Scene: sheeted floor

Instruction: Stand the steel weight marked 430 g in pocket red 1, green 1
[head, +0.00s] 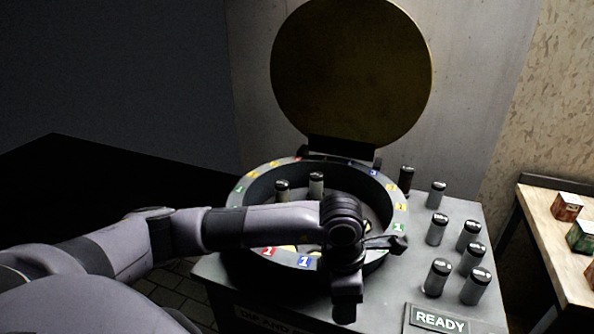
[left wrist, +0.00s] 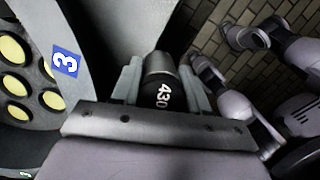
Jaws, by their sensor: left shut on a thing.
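The steel weight marked 430 (left wrist: 163,95) is a cylinder with a black cap and a shiny metal body. It sits between the two fingers of my left gripper (left wrist: 160,82), which is shut on it. In the head view my left gripper (head: 345,300) hangs down over the near side of the machine, just outside the round drum's front rim. The round drum (head: 240,215) has coloured number tags on its rim, among them a red tag (head: 268,251) and a green tag (head: 398,226). My left arm hides much of the pockets. My right gripper is not seen.
Two weights (head: 316,183) stand inside the drum at the back left. Several more weights (head: 437,228) stand on the deck to the right. The round lid (head: 350,75) is raised behind. A READY sign (head: 440,320) is at front right. Small boxes (head: 567,206) lie on a side table.

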